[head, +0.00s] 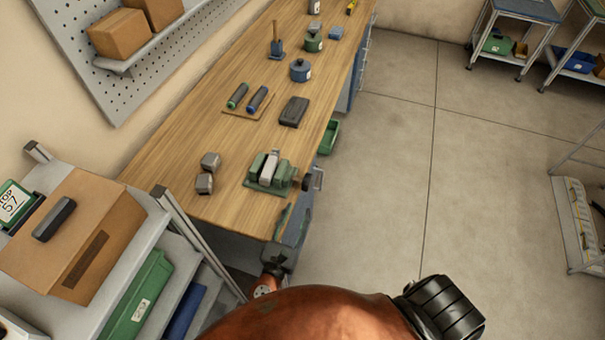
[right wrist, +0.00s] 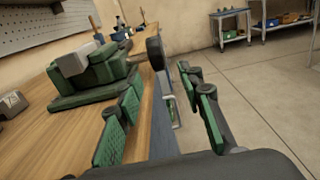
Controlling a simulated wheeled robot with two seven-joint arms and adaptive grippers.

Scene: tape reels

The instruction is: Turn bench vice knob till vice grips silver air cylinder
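The green bench vice (head: 282,176) stands near the front end of the wooden bench, and it fills the left of the right wrist view (right wrist: 92,80). The silver air cylinder (head: 268,167) sits at its jaws; it also shows as a grey block in the right wrist view (right wrist: 76,58). I cannot tell whether the jaws touch it. The dark round vice knob (head: 307,183) sticks out past the bench's right edge and shows upright in the right wrist view (right wrist: 155,52). My right gripper (head: 291,220) is open and empty, its green-padded fingers (right wrist: 158,88) apart, short of the knob. My left gripper is out of view.
A black case (head: 294,111) and green and blue rolls (head: 246,98) lie farther back. A cart with a cardboard box (head: 110,215) stands at the left. The floor (head: 400,180) right of the bench is clear.

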